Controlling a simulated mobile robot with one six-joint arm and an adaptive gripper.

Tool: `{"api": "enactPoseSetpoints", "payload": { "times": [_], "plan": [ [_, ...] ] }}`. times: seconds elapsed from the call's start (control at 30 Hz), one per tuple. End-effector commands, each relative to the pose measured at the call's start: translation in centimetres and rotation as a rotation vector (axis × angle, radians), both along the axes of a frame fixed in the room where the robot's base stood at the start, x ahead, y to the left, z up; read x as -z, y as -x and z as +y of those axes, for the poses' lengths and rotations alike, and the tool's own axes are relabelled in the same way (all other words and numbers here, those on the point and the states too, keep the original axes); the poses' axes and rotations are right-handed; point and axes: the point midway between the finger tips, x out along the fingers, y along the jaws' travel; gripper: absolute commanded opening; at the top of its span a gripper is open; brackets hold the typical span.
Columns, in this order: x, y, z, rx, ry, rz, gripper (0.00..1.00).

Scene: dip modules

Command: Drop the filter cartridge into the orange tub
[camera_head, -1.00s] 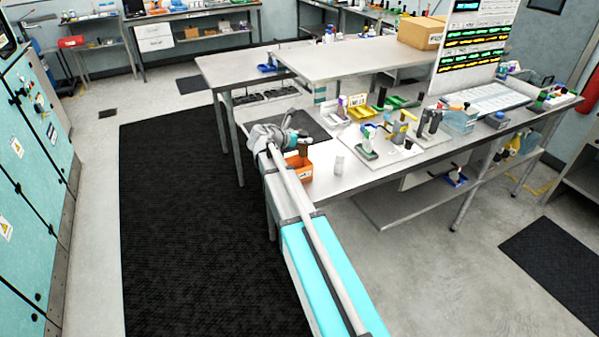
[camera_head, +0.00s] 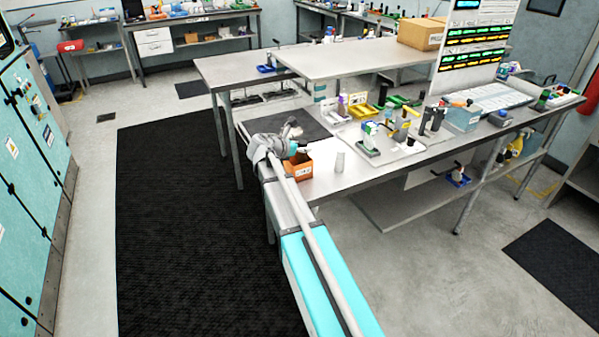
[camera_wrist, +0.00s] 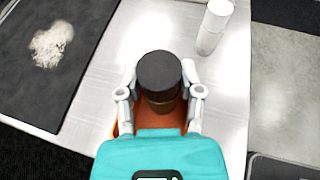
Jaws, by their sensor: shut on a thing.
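The filter cartridge appears to be the dark cylinder with a black top (camera_wrist: 159,72), seen from above in the wrist view. My gripper (camera_wrist: 160,95) is shut on it, with one pale finger on each side. The orange tub (camera_head: 298,171) stands at the near left edge of the workbench in the head view. Its orange wall (camera_wrist: 124,116) shows around and below the cartridge in the wrist view. My gripper is over the tub in the head view (camera_head: 293,146). I cannot tell how far the cartridge's lower end reaches into it.
A white cylinder (camera_head: 339,162) stands on the bench right of the tub, also in the wrist view (camera_wrist: 214,27). A dark mat (camera_head: 285,124) lies behind the tub. A light board (camera_head: 398,151) with small parts lies further right.

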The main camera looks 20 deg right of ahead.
Motion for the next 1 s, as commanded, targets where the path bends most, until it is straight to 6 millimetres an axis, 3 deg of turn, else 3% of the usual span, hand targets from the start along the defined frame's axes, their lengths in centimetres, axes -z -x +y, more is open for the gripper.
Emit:
{"api": "enactPoseSetpoints", "payload": {
  "times": [0.4,0.43,0.6,0.63,1.0],
  "plan": [
    [0.25,-0.02,0.06,-0.001,0.000,0.000,0.00],
    [0.25,-0.02,0.07,-0.001,0.000,0.000,0.52],
    [0.25,-0.02,0.09,-0.001,0.000,0.000,0.83],
    [0.25,-0.02,0.09,-0.001,0.000,0.000,0.88],
    [0.26,-0.04,0.13,-0.001,0.000,0.001,0.88]
  ]
}}
